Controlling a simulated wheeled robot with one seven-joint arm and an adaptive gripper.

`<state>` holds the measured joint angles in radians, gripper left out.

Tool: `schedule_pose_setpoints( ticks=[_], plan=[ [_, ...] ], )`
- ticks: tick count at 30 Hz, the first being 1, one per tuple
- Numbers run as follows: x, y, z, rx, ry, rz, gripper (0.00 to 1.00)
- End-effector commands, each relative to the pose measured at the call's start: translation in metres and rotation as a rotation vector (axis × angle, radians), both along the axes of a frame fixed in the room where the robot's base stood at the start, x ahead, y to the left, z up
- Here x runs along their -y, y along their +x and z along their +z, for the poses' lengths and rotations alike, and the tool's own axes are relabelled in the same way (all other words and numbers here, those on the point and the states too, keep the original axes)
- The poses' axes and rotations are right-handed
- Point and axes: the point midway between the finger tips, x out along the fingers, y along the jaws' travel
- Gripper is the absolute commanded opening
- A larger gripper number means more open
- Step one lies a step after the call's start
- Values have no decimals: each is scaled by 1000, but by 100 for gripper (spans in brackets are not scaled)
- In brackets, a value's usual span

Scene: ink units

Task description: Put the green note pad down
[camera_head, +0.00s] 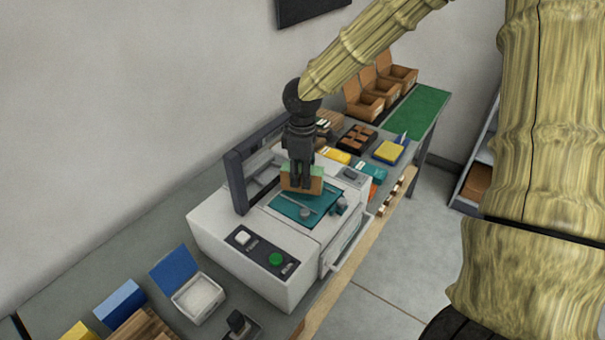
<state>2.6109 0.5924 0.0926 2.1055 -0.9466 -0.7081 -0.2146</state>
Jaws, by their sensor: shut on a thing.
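The green note pad (287,182) is in my gripper (301,184), which points down with its fingers shut on it. The pad shows a green upper part and a tan-orange face, and the fingers hide part of it. It is over the teal plate (290,210) on top of the white machine (225,222). From this angle I cannot tell whether the pad touches the plate or hangs just above it.
A dark upright frame (236,182) stands at the machine's back left. Yellow and teal items (373,172) crowd the bench behind it. An open white box (198,297) with a blue lid lies in front. A green mat (428,106) at the far end looks clear.

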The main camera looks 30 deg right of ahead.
Motion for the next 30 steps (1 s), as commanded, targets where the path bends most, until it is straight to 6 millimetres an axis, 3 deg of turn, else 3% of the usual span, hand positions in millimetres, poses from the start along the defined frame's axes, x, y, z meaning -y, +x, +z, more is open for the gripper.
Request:
schedule_pose_setpoints(
  ticks=[17,18,21,30],
  plan=[
    [0,0,-13,1,-1,1,8],
    [0,0,-14,1,-1,2,37],
    [0,0,-13,1,0,1,55],
    [0,0,-13,1,-1,1,57]
  ],
)
